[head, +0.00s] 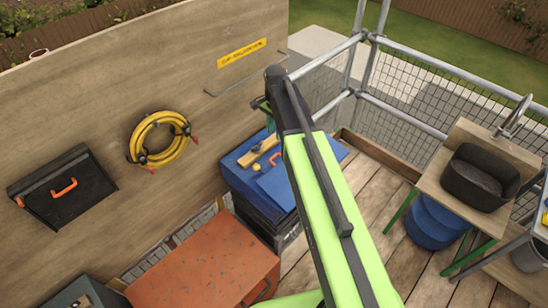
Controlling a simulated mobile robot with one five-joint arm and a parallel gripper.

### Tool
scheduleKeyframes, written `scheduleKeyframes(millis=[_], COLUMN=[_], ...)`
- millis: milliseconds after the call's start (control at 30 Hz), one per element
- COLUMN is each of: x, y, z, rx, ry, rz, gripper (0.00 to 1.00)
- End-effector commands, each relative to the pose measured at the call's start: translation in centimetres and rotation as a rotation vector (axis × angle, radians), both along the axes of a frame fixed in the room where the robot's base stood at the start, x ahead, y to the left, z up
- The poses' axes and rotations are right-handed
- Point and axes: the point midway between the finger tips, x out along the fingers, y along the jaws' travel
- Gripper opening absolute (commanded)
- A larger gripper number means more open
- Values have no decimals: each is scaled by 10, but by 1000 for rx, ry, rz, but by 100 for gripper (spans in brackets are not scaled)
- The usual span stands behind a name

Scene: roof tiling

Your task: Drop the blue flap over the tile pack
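A blue sheet or lid (241,177), which may be the flap, lies on top of a dark stack (262,222) against the plywood wall. I cannot tell whether this stack is the tile pack; its right part is hidden behind my arm. My green and black arm reaches up across the middle of the view. My gripper (263,104) is at the arm's far end, seen small and partly hidden, in front of the wall and above the blue top in the picture. Its fingers are not clear, and I see nothing held in it.
A wooden block (258,151) and an orange handle (275,158) are on the blue top. An orange-red cabinet (205,270) stands in front. A yellow hose (158,139) and black case (62,187) hang on the wall. At right are a bench with a black tub (480,178) and railing.

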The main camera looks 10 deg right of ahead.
Motion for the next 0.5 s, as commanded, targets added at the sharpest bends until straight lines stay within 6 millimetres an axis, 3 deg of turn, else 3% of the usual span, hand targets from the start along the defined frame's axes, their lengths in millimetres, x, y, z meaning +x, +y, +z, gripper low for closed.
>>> scheduleKeyframes(millis=[33,500], x=[0,1], y=[-1,-4], z=[-22,-118], rx=[0,0], ry=[0,0], rz=[-1,-4], gripper=[31,31])
